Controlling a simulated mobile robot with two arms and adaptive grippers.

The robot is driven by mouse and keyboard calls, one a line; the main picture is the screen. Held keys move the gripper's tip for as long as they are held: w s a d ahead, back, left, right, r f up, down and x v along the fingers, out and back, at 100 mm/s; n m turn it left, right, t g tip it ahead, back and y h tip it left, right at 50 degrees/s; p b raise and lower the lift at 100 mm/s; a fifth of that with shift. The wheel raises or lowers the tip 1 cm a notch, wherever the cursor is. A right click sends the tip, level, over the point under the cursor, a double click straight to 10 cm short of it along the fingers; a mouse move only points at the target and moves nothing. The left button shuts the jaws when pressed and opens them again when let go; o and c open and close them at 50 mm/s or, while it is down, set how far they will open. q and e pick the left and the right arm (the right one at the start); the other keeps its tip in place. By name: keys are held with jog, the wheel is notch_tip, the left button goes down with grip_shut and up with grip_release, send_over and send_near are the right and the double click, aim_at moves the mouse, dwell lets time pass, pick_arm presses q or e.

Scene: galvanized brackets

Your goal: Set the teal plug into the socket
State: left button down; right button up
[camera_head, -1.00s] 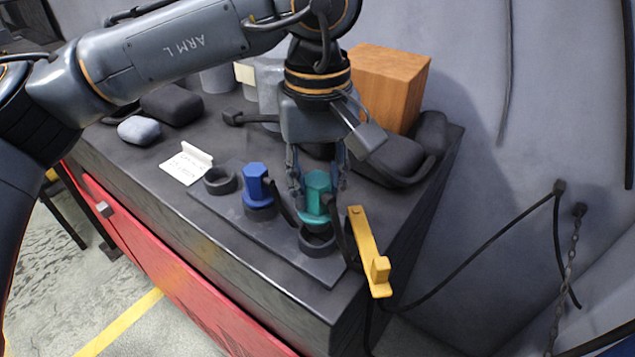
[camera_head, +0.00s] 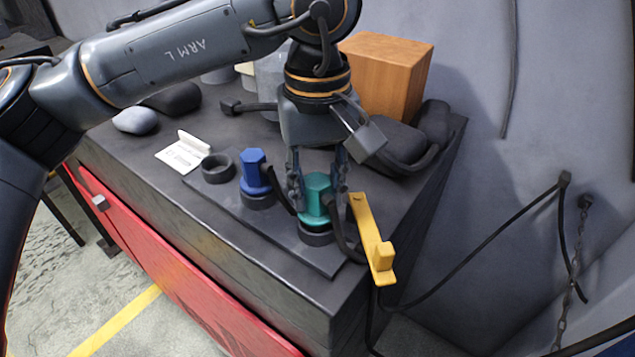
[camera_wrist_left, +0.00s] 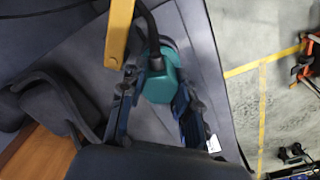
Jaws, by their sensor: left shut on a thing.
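The teal plug (camera_head: 317,196) is upright, with a hexagonal top and a wider flange below. My left gripper (camera_head: 318,192) comes down from above and is shut on the plug's hexagonal part. The plug sits over a dark round socket (camera_head: 315,238) at the right end of the dark base plate. Its flange appears at the socket's rim; I cannot tell how deep it is in. In the left wrist view the teal plug (camera_wrist_left: 161,79) is between my left gripper's fingers (camera_wrist_left: 158,95). My right gripper does not show.
A blue plug (camera_head: 255,172) stands in another socket, and an empty dark ring (camera_head: 217,168) is left of it. A yellow bracket (camera_head: 374,240) with a black cable is close on the right. A wooden block (camera_head: 388,78) and dark padded pieces stand behind. A white card (camera_head: 183,154) lies at left.

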pick_arm(q)
jog(key=shift+f, duration=0.4)
jog(key=c, duration=0.9)
grip_release()
notch_tip(320, 180, up, 12)
